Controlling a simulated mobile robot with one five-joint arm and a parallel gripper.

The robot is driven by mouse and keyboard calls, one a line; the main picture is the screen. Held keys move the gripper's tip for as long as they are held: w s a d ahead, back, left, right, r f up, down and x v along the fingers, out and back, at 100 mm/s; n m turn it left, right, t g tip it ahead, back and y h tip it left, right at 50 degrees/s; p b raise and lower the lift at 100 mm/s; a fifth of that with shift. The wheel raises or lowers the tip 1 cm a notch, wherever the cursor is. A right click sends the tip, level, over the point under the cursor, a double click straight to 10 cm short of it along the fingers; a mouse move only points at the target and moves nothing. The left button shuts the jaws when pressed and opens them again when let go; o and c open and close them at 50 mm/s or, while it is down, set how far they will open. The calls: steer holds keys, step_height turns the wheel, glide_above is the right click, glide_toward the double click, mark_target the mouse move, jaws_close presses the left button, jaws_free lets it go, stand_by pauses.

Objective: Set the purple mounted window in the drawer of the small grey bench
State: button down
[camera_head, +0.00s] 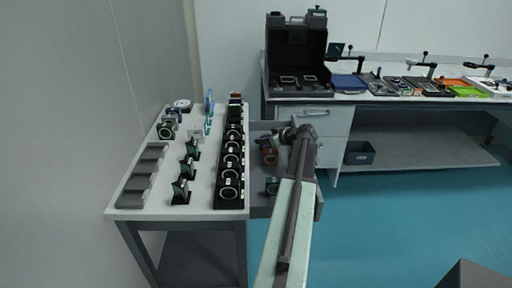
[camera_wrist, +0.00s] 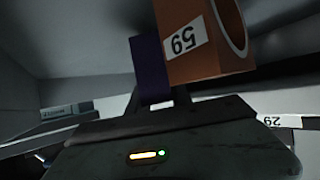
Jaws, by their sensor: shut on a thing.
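In the wrist view my gripper (camera_wrist: 160,100) is shut on the purple mounted window (camera_wrist: 150,68), which shows as a narrow dark purple strip between the fingers. An orange mount (camera_wrist: 195,42) labelled 59 is right beside it; I cannot tell if they touch. In the head view my gripper (camera_head: 266,142) is over the open drawer (camera_head: 263,201) on the right side of the small grey bench (camera_head: 209,172). The orange mount also shows there (camera_head: 270,157), just below the gripper. The purple window is too small to make out clearly in the head view.
A dark green mount (camera_head: 272,186) is near the drawer's front. A long table (camera_head: 400,93) with an open black case (camera_head: 297,62) stands behind.

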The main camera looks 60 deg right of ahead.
steer(key=shift+w+d+r, duration=0.1)
steer(key=shift+w+r, duration=0.05)
steer(key=shift+w, duration=0.15)
steer(key=w, duration=0.3)
steer(key=shift+w+d, duration=0.15)
steer(key=shift+d, duration=0.15)
steer(key=shift+w+f+b, duration=0.1)
steer(key=shift+f+b, duration=0.6)
steer(key=shift+f, duration=0.1)
steer(key=shift+r, duration=0.2)
steer(key=shift+f, duration=0.2)
steer(key=c, duration=1.2)
jaws_free()
steer(key=shift+a, duration=0.1)
steer(key=shift+o, duration=0.2)
steer(key=shift+r, duration=0.1)
